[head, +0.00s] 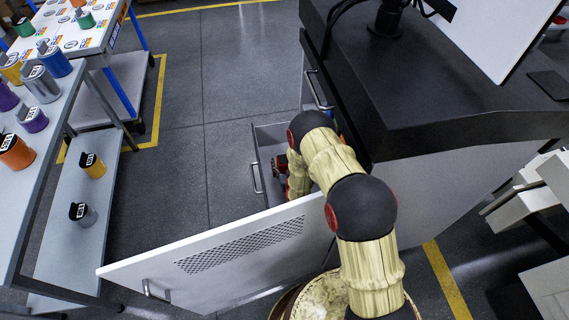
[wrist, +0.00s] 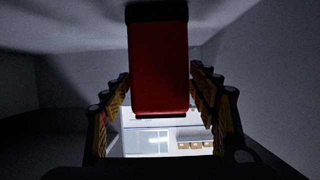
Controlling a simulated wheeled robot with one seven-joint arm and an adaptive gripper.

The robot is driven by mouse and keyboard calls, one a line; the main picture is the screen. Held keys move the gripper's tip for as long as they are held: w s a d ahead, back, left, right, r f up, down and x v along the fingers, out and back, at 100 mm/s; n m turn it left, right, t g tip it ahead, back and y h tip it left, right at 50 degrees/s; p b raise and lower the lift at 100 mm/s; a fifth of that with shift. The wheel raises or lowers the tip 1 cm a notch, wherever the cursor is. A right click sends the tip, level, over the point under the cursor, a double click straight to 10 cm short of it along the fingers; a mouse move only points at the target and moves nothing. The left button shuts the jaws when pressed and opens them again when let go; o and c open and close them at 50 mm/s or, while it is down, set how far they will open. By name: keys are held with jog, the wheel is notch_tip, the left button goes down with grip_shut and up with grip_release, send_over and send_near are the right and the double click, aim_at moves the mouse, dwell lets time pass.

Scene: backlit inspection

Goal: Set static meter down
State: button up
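The static meter (wrist: 158,65) appears as a red block with dark ends in the wrist view. It sits between the fingers of my gripper (wrist: 160,88), whose ribbed yellow-and-black pads close in against both its sides. Grey walls surround it. In the head view my arm reaches down into the open grey drawer (head: 269,132) of the dark-topped workstation. My gripper is mostly hidden there behind my arm, with a small red patch showing beside it. I cannot tell whether the meter touches the drawer floor.
A white door panel with a vent (head: 220,262) stands open in front of the drawer. A closed drawer handle (head: 318,91) is above. At left, a grey shelf table (head: 58,128) holds several coloured canisters. The floor between is clear.

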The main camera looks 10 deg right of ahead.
jog(key=shift+o, duration=0.3)
jog(key=shift+s+r, duration=0.1)
jog(key=shift+r, duration=0.1)
jog(key=p+v, duration=0.3)
jog(key=v, duration=0.3)
jog(key=shift+r, duration=0.2)
jog(key=shift+s+r, duration=0.1)
jog(key=shift+s, duration=0.45)
